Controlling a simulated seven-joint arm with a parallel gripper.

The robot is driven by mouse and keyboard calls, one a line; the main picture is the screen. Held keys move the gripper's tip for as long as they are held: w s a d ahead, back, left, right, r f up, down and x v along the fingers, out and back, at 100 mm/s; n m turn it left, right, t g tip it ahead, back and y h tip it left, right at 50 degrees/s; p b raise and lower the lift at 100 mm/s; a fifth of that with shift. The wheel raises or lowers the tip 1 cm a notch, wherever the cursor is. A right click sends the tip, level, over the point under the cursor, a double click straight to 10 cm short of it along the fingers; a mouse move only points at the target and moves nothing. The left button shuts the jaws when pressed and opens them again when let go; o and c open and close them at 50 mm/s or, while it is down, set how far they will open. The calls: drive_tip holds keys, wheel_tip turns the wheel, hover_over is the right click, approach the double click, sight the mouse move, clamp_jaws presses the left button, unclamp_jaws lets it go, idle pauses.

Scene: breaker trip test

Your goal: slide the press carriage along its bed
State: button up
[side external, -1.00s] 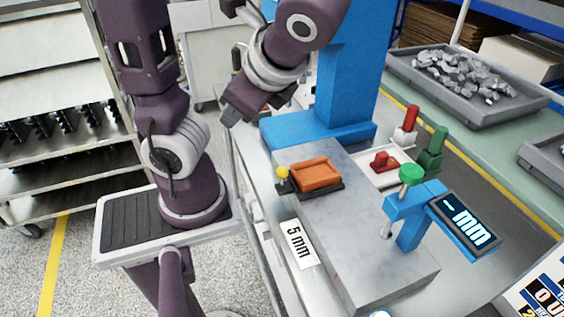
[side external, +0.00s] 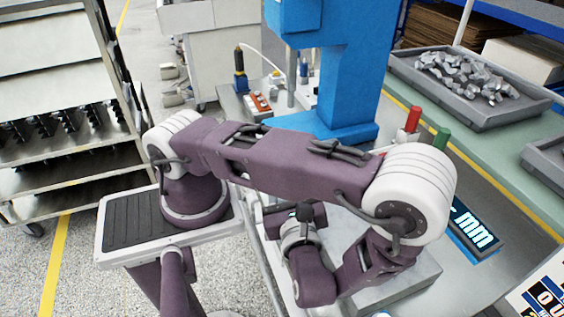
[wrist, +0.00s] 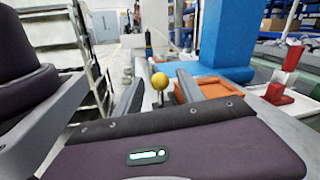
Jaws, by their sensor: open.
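The orange press carriage (wrist: 218,88) shows in the wrist view, right of my gripper's fingers. Its yellow ball knob (wrist: 159,81) on a thin stem appears between the fingers. My gripper (wrist: 160,92) is open, one grey finger on each side of the knob, with visible gaps. I cannot tell whether a finger touches the stem. In the side view my arm hides the carriage, the knob and the fingertips. Part of the grey bed (side external: 405,288) shows there below my arm.
The blue press column (side external: 345,85) stands behind the bed; it also rises in the wrist view (wrist: 228,35). A red handle (side external: 412,119) and a green handle (side external: 441,138) stand at right. The display (side external: 472,229) is partly covered by my arm. A grey parts tray (side external: 480,112) lies at far right.

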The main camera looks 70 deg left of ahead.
drive_tip(key=a, duration=0.2)
drive_tip(key=w+a, duration=0.1)
drive_tip(key=a, duration=0.1)
drive_tip(key=shift+a, duration=0.35)
clamp_jaws()
idle(1.0)
